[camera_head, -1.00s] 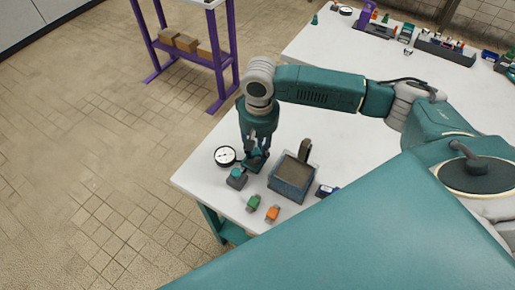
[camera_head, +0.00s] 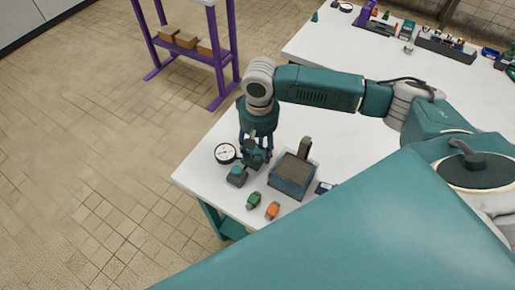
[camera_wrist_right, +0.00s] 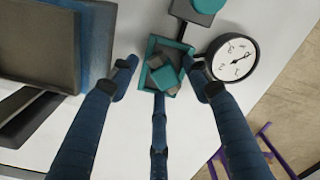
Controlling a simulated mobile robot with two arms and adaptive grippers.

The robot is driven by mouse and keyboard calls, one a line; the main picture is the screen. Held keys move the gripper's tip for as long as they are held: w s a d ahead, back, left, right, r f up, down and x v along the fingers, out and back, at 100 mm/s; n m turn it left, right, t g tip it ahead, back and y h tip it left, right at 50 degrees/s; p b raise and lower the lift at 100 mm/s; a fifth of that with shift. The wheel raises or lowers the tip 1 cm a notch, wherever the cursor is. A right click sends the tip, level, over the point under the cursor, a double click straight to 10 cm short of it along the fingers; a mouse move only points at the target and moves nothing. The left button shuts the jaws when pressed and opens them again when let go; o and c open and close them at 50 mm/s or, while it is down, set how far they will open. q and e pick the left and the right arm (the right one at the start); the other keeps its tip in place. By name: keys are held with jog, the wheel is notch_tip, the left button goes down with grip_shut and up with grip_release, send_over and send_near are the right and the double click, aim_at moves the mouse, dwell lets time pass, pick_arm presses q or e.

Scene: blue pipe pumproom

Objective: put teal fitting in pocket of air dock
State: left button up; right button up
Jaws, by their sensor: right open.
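My right gripper (camera_head: 258,156) is over the near left part of the white table. In the right wrist view the gripper (camera_wrist_right: 166,78) is open, its blue fingers apart on either side of a square teal-rimmed pocket (camera_wrist_right: 151,84). The teal fitting (camera_wrist_right: 166,75), a small teal and grey piece, shows inside the pocket's outline, turned at an angle to its rim. I cannot tell how deep it sits. The pocket joins a grey block with a round teal top (camera_wrist_right: 204,8), which also shows in the head view (camera_head: 237,176). The left gripper is not in view.
A round white gauge (camera_head: 225,153) stands close beside the dock. A blue-grey bin (camera_head: 291,178) is to the right. A green fitting (camera_head: 254,200) and an orange fitting (camera_head: 272,211) lie near the table edge. A purple rack (camera_head: 223,58) stands behind.

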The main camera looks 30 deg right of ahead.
aim_at(258, 150)
notch_tip(258, 150, up, 13)
jog(key=b, duration=0.1)
jog(key=shift+f, duration=0.15)
dwell(0.6)
